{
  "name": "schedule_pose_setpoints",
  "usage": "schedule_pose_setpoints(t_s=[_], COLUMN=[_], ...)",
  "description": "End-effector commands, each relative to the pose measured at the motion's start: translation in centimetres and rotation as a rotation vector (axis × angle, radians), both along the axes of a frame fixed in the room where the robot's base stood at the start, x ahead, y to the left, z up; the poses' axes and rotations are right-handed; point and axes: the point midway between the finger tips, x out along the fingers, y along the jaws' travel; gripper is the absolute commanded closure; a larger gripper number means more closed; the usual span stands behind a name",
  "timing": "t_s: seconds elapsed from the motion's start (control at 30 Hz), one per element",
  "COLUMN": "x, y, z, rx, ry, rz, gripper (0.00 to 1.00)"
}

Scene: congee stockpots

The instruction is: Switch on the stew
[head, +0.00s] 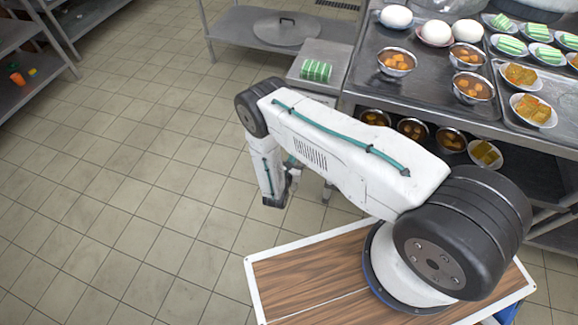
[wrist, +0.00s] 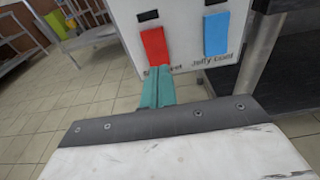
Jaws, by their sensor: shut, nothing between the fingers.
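In the wrist view, a white panel (wrist: 183,50) carries a red switch (wrist: 154,48) on the left and a blue switch (wrist: 216,34) on the right. Each has a small dark slot above it. The label under the red switch is partly covered by my fingers; the one under the blue switch seems to begin with "Jelly". My gripper (wrist: 158,78) is shut and empty, with its teal fingertips just below the red switch in the picture. I cannot tell whether they touch it. In the head view my arm hides the panel's switches.
A steel counter (head: 358,72) with bowls of food, white round items and plates stands at right. A steel table (head: 232,28) with a round lid (head: 287,28) is behind. Tiled floor at left is clear.

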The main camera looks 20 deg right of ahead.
Motion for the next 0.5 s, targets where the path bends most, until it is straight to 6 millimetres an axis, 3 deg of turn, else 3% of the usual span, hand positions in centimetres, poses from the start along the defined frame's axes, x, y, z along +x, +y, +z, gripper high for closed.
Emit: schedule_pose_setpoints(t_s=[0.2,0.5], x=[1.5,1.7], y=[-1.1,-1.2], z=[-0.2,-0.3], rx=[0.000,-0.001], ry=[0.000,0.001], rz=[0.000,0.001], gripper=[1.00,1.00])
